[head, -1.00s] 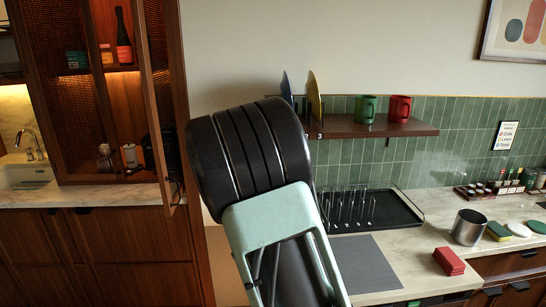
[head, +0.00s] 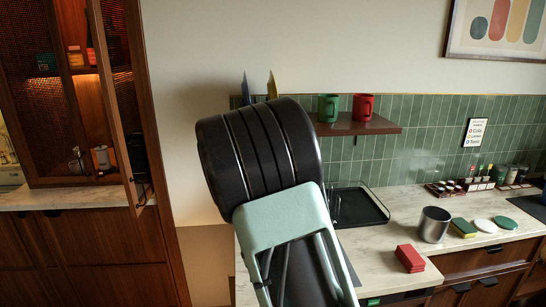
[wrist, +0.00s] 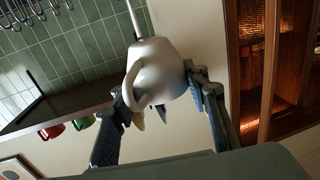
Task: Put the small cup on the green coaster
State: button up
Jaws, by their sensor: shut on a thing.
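The small cup (wrist: 158,65) is pale and smooth, with a handle on its left side in the wrist view. My gripper (wrist: 162,92) is shut on it, with a finger on each side, and holds it in the air. The wrist picture looks upside down. In the head view, the cup and fingers are hidden behind my arm. The green coaster (head: 505,223) is a flat disc at the right of the counter, beside a white disc (head: 485,226). It is bare, and my gripper is well away from it.
A shelf (head: 360,127) bears a green mug (head: 328,108) and a red mug (head: 363,107). A black tray (head: 362,207) lies behind. A cabinet door (head: 118,105) stands open at left.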

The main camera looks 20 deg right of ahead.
aim_at(508, 223)
jog(key=l+z, duration=0.15)
jog(key=l, duration=0.55)
jog(key=k+l+z, duration=0.1)
jog(key=l, duration=0.6)
jog(key=l+z, duration=0.15)
jog(key=l, duration=0.55)
jog(key=l+z, duration=0.15)
jog(key=l, duration=0.55)
jog(key=i+l+z, duration=0.15)
jog(key=l, duration=0.55)
jog(key=l+z, duration=0.1)
jog(key=l, duration=0.6)
